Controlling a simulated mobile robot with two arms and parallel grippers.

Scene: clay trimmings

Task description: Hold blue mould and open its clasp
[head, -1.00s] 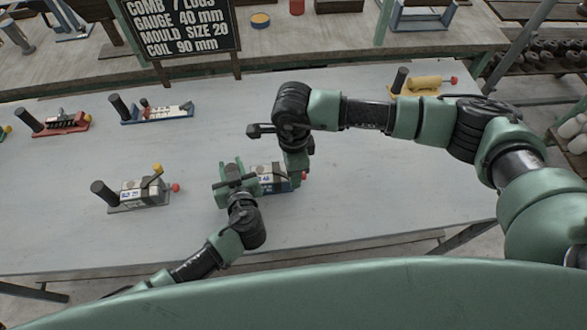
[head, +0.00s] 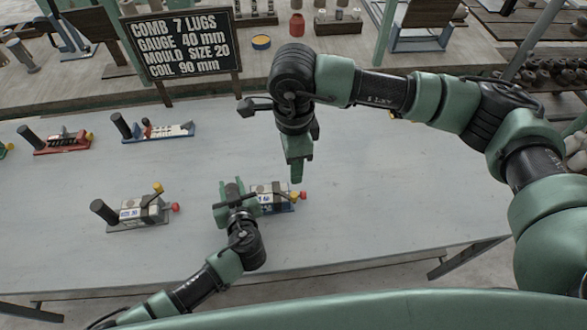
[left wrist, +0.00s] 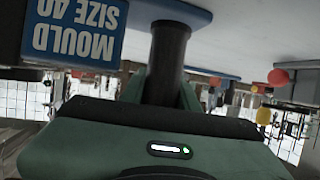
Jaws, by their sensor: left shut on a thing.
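The blue mould (head: 283,206) lies near the middle of the table, with a pale block on top and a red knob (head: 303,195) and a small yellow knob at its right end. My left gripper (head: 232,193) is shut at its left end. In the left wrist view, a dark upright post (left wrist: 166,60) stands between the fingers, beside a blue label reading "MOULD SIZE 40" upside down (left wrist: 75,28). My right gripper (head: 297,176) points down just above the mould's right end, apart from it. Its finger gap does not show clearly. I cannot tell the clasp's state.
A grey mould (head: 138,222) with red and yellow knobs stands to the left. A red mould (head: 62,143) and another blue-based mould (head: 160,132) stand behind. A black sign (head: 182,50) stands at the back. The table's right side is clear.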

